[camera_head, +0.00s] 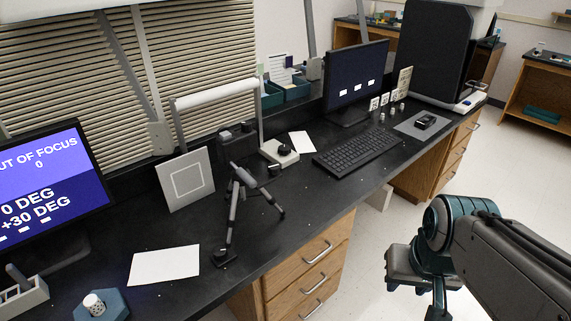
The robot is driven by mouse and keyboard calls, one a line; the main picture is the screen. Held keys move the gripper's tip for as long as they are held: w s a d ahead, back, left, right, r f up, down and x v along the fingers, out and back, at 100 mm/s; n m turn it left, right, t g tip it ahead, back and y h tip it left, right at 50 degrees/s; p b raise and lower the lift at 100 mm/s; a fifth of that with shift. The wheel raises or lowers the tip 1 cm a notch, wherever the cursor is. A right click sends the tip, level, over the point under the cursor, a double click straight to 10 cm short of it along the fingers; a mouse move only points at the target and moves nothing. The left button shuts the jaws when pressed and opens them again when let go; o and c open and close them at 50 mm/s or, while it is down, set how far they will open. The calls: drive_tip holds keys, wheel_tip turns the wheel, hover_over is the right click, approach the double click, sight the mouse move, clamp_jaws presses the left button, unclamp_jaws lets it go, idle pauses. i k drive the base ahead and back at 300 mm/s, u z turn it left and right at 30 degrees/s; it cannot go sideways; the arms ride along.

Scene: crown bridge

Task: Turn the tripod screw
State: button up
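A small dark tripod (234,212) stands on the black bench, with spread legs and a dark block on top that looks like a camera (237,133). A grey handle or bar (243,175) sticks out on its near side. The tripod screw is too small to pick out for sure. My arm comes in from the lower right, over the floor, well clear of the bench and the tripod. My gripper (438,299) seems to point down at the bottom edge of the view. Its fingers are mostly cut off or hidden, and nothing is seen in it.
A left monitor (45,195) reads "OUT OF FOCUS 0" and "+30 DEG". Drawers (306,268) front the bench.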

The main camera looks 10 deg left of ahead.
sight(274, 169)
drive_tip(key=i, duration=0.4)
drive_tip(key=u, duration=1.1)
